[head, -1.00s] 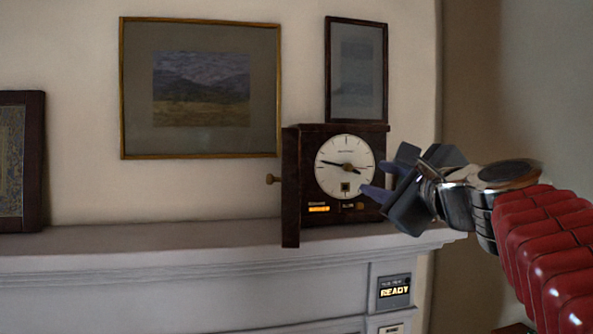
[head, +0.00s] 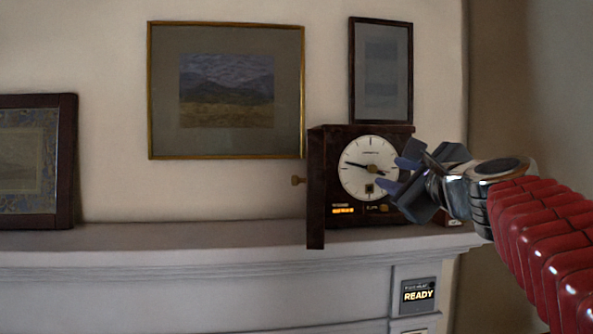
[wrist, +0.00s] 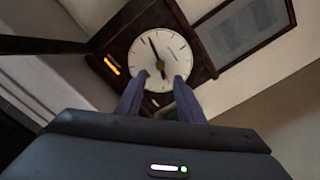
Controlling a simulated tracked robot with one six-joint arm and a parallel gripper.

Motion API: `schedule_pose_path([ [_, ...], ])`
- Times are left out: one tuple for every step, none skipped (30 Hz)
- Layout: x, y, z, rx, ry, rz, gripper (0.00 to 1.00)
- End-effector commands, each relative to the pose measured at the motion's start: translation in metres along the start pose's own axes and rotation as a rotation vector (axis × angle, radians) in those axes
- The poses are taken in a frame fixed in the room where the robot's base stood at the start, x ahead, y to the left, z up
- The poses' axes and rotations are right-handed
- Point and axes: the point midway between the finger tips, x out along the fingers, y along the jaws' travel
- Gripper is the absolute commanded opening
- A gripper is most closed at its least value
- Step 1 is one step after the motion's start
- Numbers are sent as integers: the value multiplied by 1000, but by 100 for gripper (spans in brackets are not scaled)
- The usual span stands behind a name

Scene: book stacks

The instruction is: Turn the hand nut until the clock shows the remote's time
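The clock (head: 316,190) is a dark wooden case with a white dial (head: 356,181), standing on the mantel. It also shows in the wrist view (wrist: 104,43). The long black hand points left and slightly up; the short hand points roughly the opposite way. The small brass hand nut (wrist: 160,65) sits at the dial's middle. My gripper (head: 391,173) is in front of the dial's right half. Its two bluish fingers are apart (wrist: 160,78), with the nut in line between their tips; contact is not visible. I cannot make out a time on any remote.
A lit READY panel (head: 419,292) is below the mantel shelf (head: 190,240). Framed pictures hang above, and one framed picture (head: 70,160) stands at left. The shelf between is clear. A small box is partly hidden behind my gripper.

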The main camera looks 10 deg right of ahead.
Motion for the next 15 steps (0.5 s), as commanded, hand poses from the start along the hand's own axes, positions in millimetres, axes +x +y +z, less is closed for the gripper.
schedule_pose_path([
  [7, 0, 0, 0, 0, 1, 35],
  [11, 0, 0, 0, 0, 1, 35],
  [16, 0, 0, 0, 0, 2, 35],
  [20, 1, 0, 0, -1, 2, 35],
  [23, 0, 0, 0, 0, 2, 35],
  [28, 0, 0, 0, 0, 1, 35],
  [32, 0, 0, 0, 0, 1, 35],
  [36, 1, 0, 0, 0, 1, 35],
  [40, 0, 0, 0, 0, 2, 35],
  [44, 0, 0, -1, -1, 2, 35],
  [47, 0, 0, -1, 0, 2, 35],
  [52, 0, -1, -1, 1, 2, 35],
  [56, 0, 0, -1, 1, 1, 35],
  [59, 0, 0, -1, 0, 0, 35],
  [64, 0, 0, -1, 1, 1, 35],
])
